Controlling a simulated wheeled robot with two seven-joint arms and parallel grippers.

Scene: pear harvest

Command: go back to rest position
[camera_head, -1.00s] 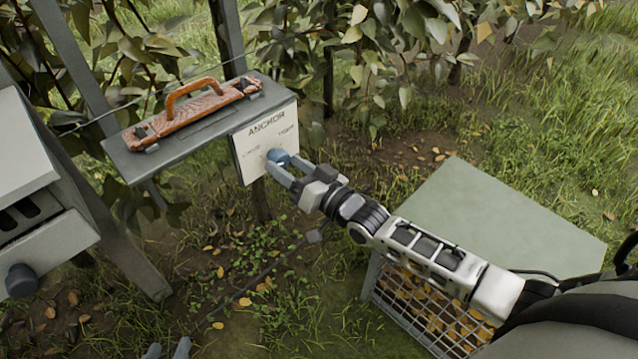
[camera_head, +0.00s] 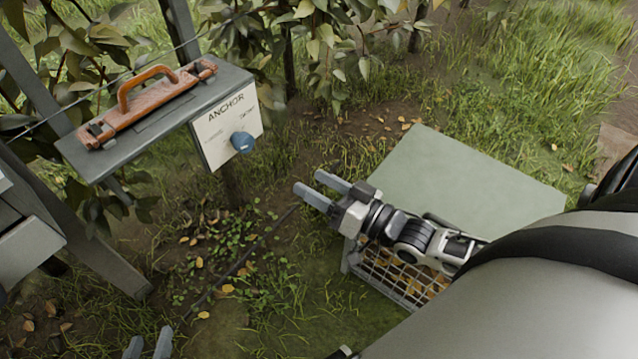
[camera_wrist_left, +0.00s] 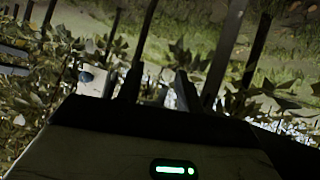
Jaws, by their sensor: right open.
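My right gripper (camera_head: 317,187) is open and empty, with its two fingers apart. It is in mid-air right of and below the blue knob (camera_head: 243,142), clear of it. The knob sits on the white ANCHOR plate (camera_head: 214,136) at the end of a grey shelf. My left gripper (camera_head: 148,346) shows only as two fingertips at the bottom edge of the head view. In the left wrist view its two fingers (camera_wrist_left: 158,88) stand apart with nothing seen between them.
An orange-brown tool with a handle (camera_head: 150,103) lies on the grey shelf (camera_head: 84,168). A crate with a pale green lid (camera_head: 460,185) stands below and beside my right arm. A grey machine (camera_head: 32,240) is at the left. Leafy branches (camera_head: 345,50) hang behind.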

